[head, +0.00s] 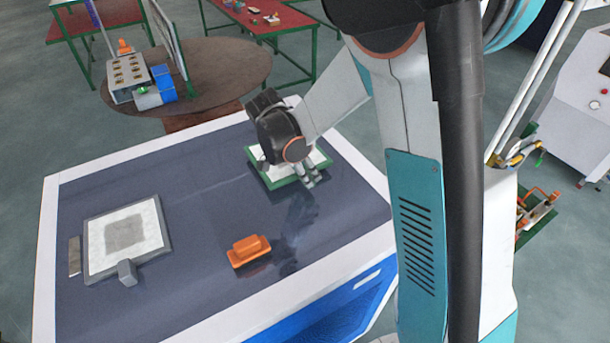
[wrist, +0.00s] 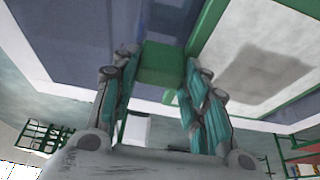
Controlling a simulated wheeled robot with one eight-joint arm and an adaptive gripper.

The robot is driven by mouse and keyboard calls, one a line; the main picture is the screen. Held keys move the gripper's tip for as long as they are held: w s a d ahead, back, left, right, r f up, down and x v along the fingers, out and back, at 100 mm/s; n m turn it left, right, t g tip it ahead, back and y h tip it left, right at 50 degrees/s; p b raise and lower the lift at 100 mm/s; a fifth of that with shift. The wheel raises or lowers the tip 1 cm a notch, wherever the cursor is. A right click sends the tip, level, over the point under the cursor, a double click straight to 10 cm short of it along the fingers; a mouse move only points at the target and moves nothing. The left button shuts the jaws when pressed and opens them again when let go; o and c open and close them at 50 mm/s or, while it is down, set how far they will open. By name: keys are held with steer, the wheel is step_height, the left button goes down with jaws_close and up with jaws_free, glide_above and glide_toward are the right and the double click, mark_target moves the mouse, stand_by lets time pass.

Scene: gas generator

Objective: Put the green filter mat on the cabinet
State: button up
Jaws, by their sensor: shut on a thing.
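The green filter mat (head: 287,182) is a flat white panel in a green frame, partly hidden by my gripper in the head view. In the wrist view, its green frame (wrist: 208,22) is at the upper right, with a grey square on the white face. My gripper (head: 308,181) is shut on the mat's green block-like tab (wrist: 160,63), which lies between the fingers in the wrist view. The mat is over the back right of the dark top of the blue-and-white cabinet (head: 190,182). I cannot tell whether it touches the top.
A grey-framed filter mat (head: 126,240) lies on the cabinet's left side. An orange handled block (head: 249,251) lies near the front middle. A round brown table (head: 215,72) with a machine stands behind. The dark top between the two mats is clear.

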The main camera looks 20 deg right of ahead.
step_height(320, 180, down, 2)
steer(key=shift+w+f, duration=0.1)
steer(key=shift+f, duration=0.1)
steer(key=o, duration=1.2)
steer(key=shift+o, duration=0.2)
steer(key=v, duration=1.1)
steer(key=s+d+r+n+t+y, duration=0.1)
steer(key=s+r+n+t+y, duration=0.1)
steer(key=s+n, duration=0.6)
steer(key=s+d+r+n+t+y, duration=0.2)
steer(key=s+r+n+t, duration=0.2)
steer(key=s, duration=0.9)
step_height(320, 180, up, 3)
steer(key=n, duration=0.3)
steer(key=shift+d+f+n, duration=0.2)
steer(key=shift+n, duration=0.2)
